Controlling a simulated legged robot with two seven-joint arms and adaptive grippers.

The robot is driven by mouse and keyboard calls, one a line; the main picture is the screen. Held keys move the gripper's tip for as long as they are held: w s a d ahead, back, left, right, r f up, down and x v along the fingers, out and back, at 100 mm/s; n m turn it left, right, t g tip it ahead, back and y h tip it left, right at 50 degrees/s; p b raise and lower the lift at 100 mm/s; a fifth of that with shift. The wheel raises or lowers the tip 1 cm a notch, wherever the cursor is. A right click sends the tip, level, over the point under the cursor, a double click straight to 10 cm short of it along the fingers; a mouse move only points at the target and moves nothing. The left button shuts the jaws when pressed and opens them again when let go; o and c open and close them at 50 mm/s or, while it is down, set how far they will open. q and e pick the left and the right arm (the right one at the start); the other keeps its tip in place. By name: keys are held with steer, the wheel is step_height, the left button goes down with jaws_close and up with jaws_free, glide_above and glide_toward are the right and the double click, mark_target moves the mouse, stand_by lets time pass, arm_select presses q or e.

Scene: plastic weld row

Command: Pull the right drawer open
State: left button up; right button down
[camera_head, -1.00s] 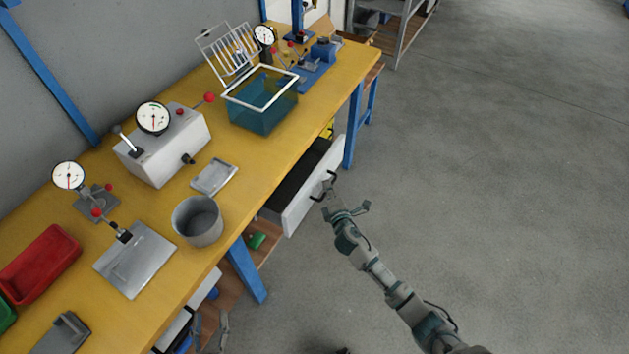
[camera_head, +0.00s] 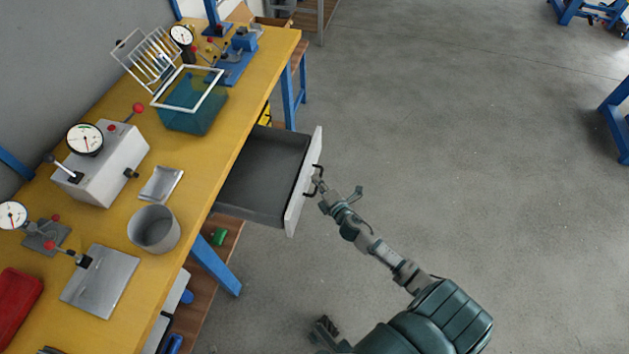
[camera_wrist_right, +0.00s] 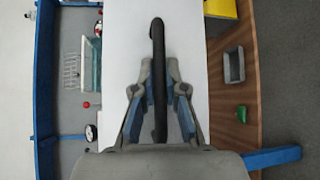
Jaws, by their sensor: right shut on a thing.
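The right drawer (camera_head: 262,178) stands well out from under the yellow workbench, and its grey inside looks empty. Its white front panel (camera_head: 299,200) faces right and carries a dark bar handle (camera_head: 319,171). My right gripper (camera_head: 321,184) is at this handle, shut on it. In the right wrist view the black handle (camera_wrist_right: 158,40) runs upright between the fingers of the right gripper (camera_wrist_right: 160,88), with the white front behind it.
On the yellow bench (camera_head: 215,155) stand a teal bin (camera_head: 195,115), a grey cup (camera_head: 153,229) and gauge fixtures. A blue bench leg (camera_head: 217,267) stands near the drawer's near side. A green item (camera_head: 218,237) lies on the lower shelf. The floor right of the drawer is clear.

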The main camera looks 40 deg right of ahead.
steer(key=shift+f, duration=0.25)
steer(key=c, duration=1.4)
jaws_free()
steer(key=shift+o, duration=1)
steer(key=shift+d, duration=0.1)
steer(key=shift+r, duration=0.1)
steer(key=shift+s, duration=0.2)
steer(key=s+a+r, duration=0.1)
steer(key=s, duration=1)
steer(key=shift+s+a+r, duration=0.15)
steer(key=shift+a+r, duration=0.1)
steer(key=shift+a, duration=0.05)
